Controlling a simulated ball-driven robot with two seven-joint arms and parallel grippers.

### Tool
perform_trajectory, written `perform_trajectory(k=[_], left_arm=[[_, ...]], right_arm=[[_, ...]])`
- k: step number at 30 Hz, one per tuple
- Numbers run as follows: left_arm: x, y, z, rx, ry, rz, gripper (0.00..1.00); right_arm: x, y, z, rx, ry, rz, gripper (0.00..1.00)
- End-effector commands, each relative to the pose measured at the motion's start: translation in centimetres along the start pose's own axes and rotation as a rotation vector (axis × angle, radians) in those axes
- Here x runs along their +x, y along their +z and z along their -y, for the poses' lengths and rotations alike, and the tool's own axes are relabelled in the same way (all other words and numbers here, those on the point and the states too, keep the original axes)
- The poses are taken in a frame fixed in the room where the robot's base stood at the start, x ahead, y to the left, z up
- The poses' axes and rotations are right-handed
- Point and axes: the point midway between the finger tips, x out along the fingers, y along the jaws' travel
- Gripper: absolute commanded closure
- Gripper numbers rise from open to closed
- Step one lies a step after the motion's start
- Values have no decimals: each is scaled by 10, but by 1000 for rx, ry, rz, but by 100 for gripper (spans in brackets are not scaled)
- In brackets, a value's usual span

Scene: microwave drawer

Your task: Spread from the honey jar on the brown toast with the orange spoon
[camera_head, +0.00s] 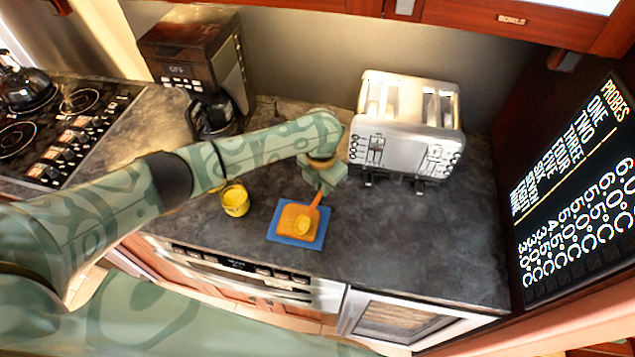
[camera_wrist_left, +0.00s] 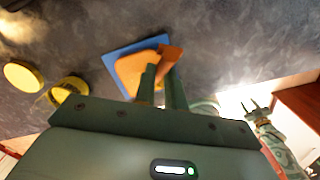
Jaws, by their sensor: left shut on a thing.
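The brown toast (camera_head: 285,219) lies on a blue board (camera_head: 273,237) on the dark counter. My left gripper (camera_head: 325,186) is shut on the orange spoon (camera_head: 316,201) and holds it tilted above the toast. The spoon's yellowish bowl end (camera_head: 302,224) is over the toast; I cannot tell whether it touches. The yellow honey jar (camera_head: 235,203) stands left of the board. In the left wrist view, the spoon (camera_wrist_left: 169,53) sits at the fingertips and partly covers the toast (camera_wrist_left: 128,72). My right gripper (camera_wrist_left: 257,108) shows small there, its fingers apart and empty.
A silver toaster (camera_head: 405,125) stands behind and right of the board. A coffee maker (camera_head: 195,60) stands at the back left, beside the stove (camera_head: 55,130). A flat yellow disc (camera_wrist_left: 22,77) lies near the jar (camera_wrist_left: 69,91). The counter right of the board is clear.

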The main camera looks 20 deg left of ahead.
Motion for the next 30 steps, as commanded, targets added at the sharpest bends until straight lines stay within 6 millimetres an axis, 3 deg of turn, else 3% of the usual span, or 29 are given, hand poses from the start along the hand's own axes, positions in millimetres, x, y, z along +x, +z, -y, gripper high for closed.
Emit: perform_trajectory(k=[6, 16, 30], left_arm=[[2, 6, 12, -1, -4, 1, 100], [2, 6, 13, -2, -4, 1, 100], [-2, -5, -8, -3, -1, 0, 100]], right_arm=[[2, 0, 0, 0, 0, 0, 62], [2, 0, 0, 0, 0, 0, 62], [-8, -1, 0, 0, 0, -1, 62]])
